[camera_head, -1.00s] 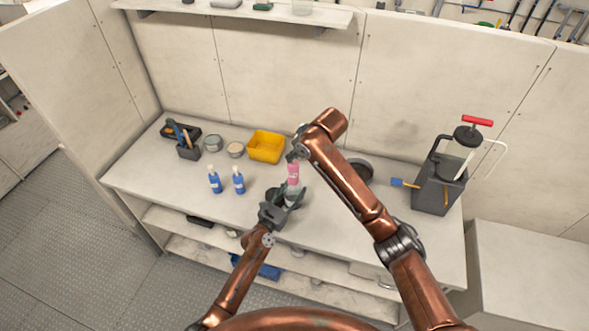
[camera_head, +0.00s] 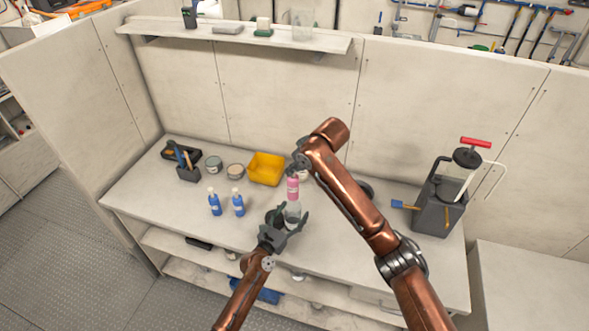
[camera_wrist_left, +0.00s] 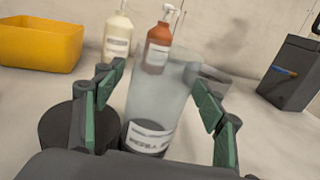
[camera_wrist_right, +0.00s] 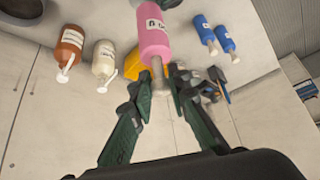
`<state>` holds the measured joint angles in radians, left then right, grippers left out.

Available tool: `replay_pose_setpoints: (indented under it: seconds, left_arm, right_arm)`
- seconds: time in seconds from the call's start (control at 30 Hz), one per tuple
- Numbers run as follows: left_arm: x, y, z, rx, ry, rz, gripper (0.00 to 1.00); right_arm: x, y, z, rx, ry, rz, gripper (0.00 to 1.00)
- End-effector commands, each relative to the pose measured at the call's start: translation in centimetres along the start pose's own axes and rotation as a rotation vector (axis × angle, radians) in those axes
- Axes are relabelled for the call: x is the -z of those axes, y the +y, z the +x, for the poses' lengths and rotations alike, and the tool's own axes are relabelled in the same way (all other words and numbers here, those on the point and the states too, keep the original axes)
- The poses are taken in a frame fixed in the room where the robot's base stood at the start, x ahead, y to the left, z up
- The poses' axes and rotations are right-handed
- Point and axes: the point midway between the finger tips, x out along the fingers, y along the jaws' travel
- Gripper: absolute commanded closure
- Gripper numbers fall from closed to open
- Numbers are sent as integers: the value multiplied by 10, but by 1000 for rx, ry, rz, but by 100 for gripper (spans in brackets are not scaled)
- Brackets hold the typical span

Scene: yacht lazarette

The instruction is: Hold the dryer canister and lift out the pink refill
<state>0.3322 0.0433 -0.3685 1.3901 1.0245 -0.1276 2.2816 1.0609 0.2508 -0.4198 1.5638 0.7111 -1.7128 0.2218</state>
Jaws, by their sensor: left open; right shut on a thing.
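The pink refill (camera_head: 293,187) hangs from my right gripper (camera_wrist_right: 158,84), which is shut on its narrow stem; its labelled pink body (camera_wrist_right: 153,38) shows in the right wrist view. In the head view the refill appears just above the clear dryer canister (camera_head: 292,214). The canister (camera_wrist_left: 158,100) stands upright on the bench, with a white label low on its wall, and no pink shows inside it. My left gripper (camera_head: 290,218) is open, its fingers on either side of the canister with visible gaps in the left wrist view.
A dark round container (camera_wrist_left: 65,132) stands close beside my left finger. A yellow bin (camera_head: 265,168), two blue bottles (camera_head: 226,203) and a tool holder (camera_head: 187,172) are to the left. A grey pump unit (camera_head: 438,207) stands at the right. White and orange spray bottles (camera_wrist_left: 158,47) stand behind the canister.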

Motion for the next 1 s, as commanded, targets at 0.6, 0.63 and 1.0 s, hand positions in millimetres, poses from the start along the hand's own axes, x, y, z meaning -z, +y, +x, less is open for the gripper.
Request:
replay_pose_setpoints:
  seconds: [0.6,0.63,1.0]
  left_arm:
    - [1,1,-65,-2,1,-2,35]
    - [2,1,-71,-3,1,-2,35]
    - [0,0,-118,0,0,-1,35]
  right_arm:
    - [0,0,0,0,1,0,100]
    - [0,0,0,0,1,0,100]
    - [0,0,0,0,1,0,100]
